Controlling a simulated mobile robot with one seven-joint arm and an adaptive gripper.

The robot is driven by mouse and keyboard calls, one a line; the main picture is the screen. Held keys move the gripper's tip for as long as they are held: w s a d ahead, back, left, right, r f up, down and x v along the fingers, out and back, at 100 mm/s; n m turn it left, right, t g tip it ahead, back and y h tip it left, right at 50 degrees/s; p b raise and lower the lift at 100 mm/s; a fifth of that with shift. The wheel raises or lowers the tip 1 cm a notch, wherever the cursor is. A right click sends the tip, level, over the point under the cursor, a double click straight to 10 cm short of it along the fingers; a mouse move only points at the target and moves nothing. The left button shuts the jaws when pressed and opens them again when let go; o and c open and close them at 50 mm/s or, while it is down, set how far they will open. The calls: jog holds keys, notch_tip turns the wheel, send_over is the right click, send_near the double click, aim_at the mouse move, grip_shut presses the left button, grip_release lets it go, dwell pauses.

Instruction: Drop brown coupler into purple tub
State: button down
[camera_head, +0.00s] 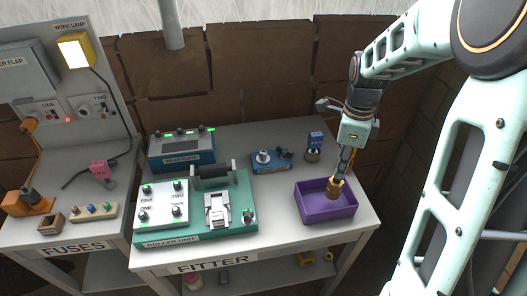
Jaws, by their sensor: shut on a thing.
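The purple tub (326,213) stands at the right side of the fitter bench. My gripper (340,178) points down over the tub. It is shut on the brown coupler (335,188), a small tan-brown piece that shows between the fingertips, above or within the tub's opening. I cannot tell how far the coupler is above the tub's floor. The fingers partly hide the coupler.
A green roller unit (240,222) stands left of the tub. A blue device (270,162) and a small blue-topped item in a brown holder (314,146) stand behind it. The fuses bench (90,238) is at the far left. Bare bench lies in front of the tub.

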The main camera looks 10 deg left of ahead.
jog(key=shift+f+b, duration=1)
jog(key=shift+f, duration=0.9)
jog(key=c, duration=1.8)
grip_release()
jog(key=shift+o, duration=0.2)
jog(key=shift+r, duration=0.1)
notch_tip(320, 180, up, 12)
jog(key=shift+f, duration=0.1)
